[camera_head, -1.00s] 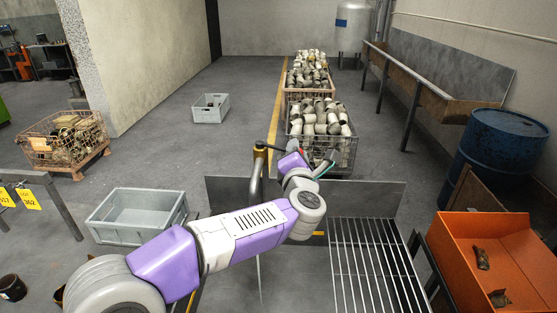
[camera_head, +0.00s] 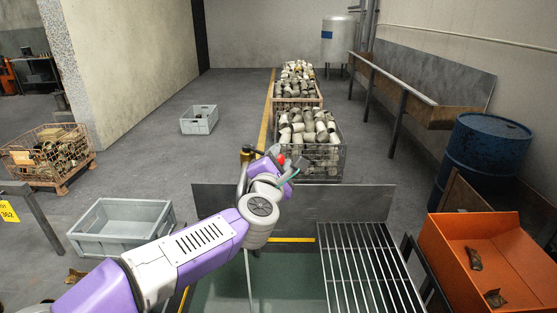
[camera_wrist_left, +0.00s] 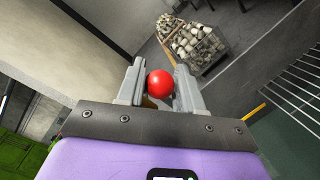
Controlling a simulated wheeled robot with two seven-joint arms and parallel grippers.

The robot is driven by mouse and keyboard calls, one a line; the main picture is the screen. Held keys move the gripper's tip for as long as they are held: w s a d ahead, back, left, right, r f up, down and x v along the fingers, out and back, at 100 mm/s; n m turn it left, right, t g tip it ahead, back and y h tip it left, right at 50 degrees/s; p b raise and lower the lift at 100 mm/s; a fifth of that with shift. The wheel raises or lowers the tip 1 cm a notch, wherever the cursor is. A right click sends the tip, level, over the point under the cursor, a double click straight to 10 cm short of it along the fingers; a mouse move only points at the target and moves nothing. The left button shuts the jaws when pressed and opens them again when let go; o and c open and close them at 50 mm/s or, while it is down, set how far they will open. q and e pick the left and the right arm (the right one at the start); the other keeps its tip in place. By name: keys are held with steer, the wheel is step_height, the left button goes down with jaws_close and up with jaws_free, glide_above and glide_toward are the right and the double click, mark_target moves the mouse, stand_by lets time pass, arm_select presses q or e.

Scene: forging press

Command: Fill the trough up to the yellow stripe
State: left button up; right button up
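The trough (camera_head: 225,292) is in front of me, with a grey back wall and a greenish surface inside. The yellow stripe (camera_head: 293,239) runs along the back wall, just above the top edge of the green. An upright tap pipe (camera_head: 243,178) stands at the back. A thin pale line (camera_head: 249,275), perhaps liquid, drops below it. My left gripper (camera_head: 284,163) is at a red ball knob (camera_head: 281,159) beside the tap. In the left wrist view the knob (camera_wrist_left: 160,83) sits snugly between the two fingers. My right gripper is not in view.
A metal grate (camera_head: 365,270) lies right of the trough, then an orange bin (camera_head: 460,265) with small parts and a blue drum (camera_head: 485,155). A grey crate (camera_head: 122,250) stands left. Wire baskets of parts (camera_head: 325,165) stand behind the trough.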

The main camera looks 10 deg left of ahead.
arm_select(q)
steer(key=shift+o, duration=1.4)
steer(key=s, duration=0.7)
steer(key=shift+s+d, duration=0.2)
steer(key=shift+s, duration=0.1)
